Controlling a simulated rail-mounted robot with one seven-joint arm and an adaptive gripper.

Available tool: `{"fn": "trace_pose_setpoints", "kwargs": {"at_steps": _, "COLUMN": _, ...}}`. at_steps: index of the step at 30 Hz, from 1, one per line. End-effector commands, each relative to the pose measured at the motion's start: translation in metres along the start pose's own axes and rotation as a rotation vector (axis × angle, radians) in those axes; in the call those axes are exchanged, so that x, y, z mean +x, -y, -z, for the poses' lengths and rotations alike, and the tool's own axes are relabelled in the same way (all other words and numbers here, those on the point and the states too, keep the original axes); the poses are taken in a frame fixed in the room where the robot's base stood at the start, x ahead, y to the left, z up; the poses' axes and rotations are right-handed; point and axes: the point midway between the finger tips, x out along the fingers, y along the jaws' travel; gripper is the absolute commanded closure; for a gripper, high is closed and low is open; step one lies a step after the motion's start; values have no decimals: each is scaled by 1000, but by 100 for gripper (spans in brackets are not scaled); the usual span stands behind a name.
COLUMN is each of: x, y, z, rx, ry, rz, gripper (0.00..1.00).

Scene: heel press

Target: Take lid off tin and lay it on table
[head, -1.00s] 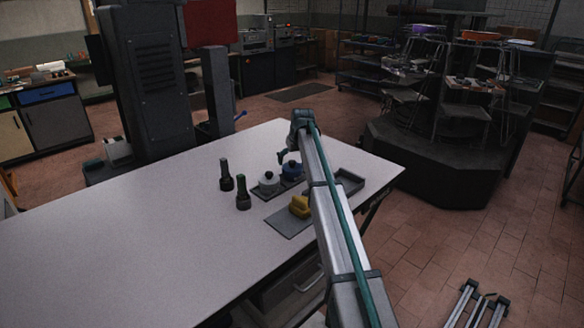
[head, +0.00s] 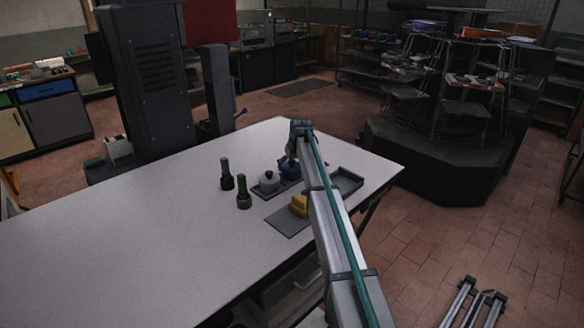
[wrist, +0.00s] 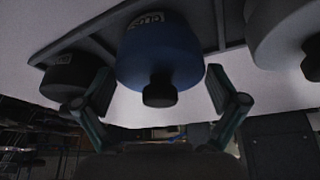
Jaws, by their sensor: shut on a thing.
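The blue tin (head: 290,174) stands on a dark rack near the far right end of the table (head: 130,240). In the wrist view its blue lid (wrist: 160,58) has a black knob and a small label behind it. No lift of the lid shows. In the head view my arm hides most of the fingers. A pale grey tin (head: 268,181) with a knob stands to the left, and a dark tin (wrist: 65,78) shows in the wrist view.
A yellow block (head: 299,205) sits on a dark mat (head: 283,222) in front. An empty dark tray (head: 347,181) lies to the right. The table's left part is clear.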

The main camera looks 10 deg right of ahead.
Motion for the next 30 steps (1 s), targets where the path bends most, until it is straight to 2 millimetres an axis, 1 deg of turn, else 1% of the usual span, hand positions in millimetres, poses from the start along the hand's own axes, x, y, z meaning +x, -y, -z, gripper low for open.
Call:
{"fn": "trace_pose_setpoints", "kwargs": {"at_steps": 8, "x": -6, "y": 0, "z": 3, "rx": 0, "ry": -1, "rz": 0, "gripper": 24}}
{"fn": "trace_pose_setpoints", "kwargs": {"at_steps": 14, "x": -26, "y": 0, "z": 12, "rx": 0, "ry": -2, "rz": 0, "gripper": 24}}
{"fn": "trace_pose_setpoints", "kwargs": {"at_steps": 17, "x": -44, "y": 2, "z": 4, "rx": 0, "ry": -3, "rz": -1, "gripper": 24}}
{"fn": "trace_pose_setpoints", "kwargs": {"at_steps": 20, "x": -67, "y": 4, "z": -4, "rx": 0, "ry": -4, "rz": -1, "gripper": 24}}
{"fn": "trace_pose_setpoints", "kwargs": {"at_steps": 24, "x": -104, "y": 7, "z": -16, "rx": 0, "ry": -4, "rz": -1, "gripper": 24}}
{"fn": "trace_pose_setpoints", "kwargs": {"at_steps": 27, "x": -122, "y": 10, "z": -38, "rx": 1, "ry": -3, "rz": -1, "gripper": 24}}
{"fn": "trace_pose_setpoints", "kwargs": {"at_steps": 30, "x": -138, "y": 13, "z": -52, "rx": 1, "ry": -2, "rz": -1, "gripper": 24}}
